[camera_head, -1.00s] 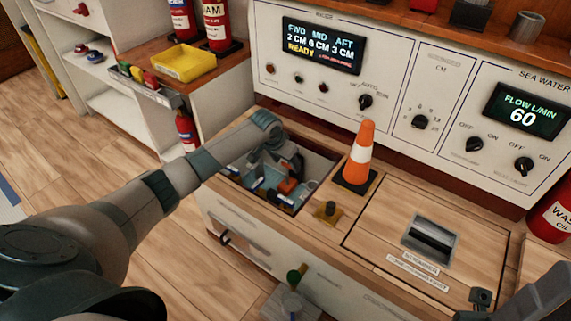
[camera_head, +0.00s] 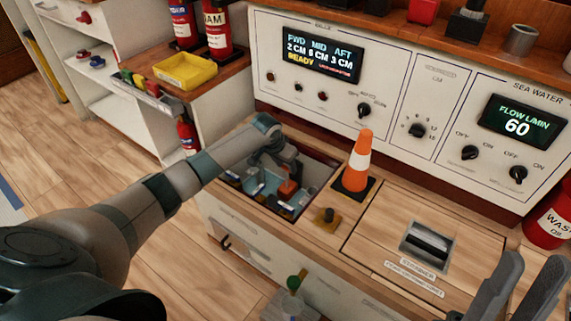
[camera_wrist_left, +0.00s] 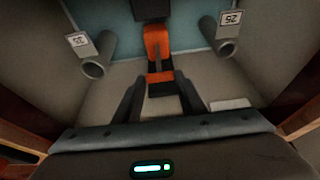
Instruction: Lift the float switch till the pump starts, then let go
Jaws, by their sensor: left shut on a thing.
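The float switch is an orange and black piece (camera_head: 288,188) inside the open hatch in the wooden counter. In the left wrist view the orange float (camera_wrist_left: 157,42) stands straight ahead, between my fingers. My left gripper (camera_wrist_left: 160,88) reaches down into the hatch and is shut on the float switch; in the head view the wrist partly hides the grip. The panel display (camera_head: 322,58) reads FWD 2 CM, MID 6 CM, AFT 3 CM and READY. My right gripper (camera_head: 520,285) is open and empty at the lower right, away from the hatch.
An orange cone (camera_head: 357,162) stands at the hatch's right edge, near a small dark knob (camera_head: 328,216). Two grey pipes (camera_wrist_left: 95,66) (camera_wrist_left: 226,46) flank the float. A flow display (camera_head: 520,122) reads 60.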

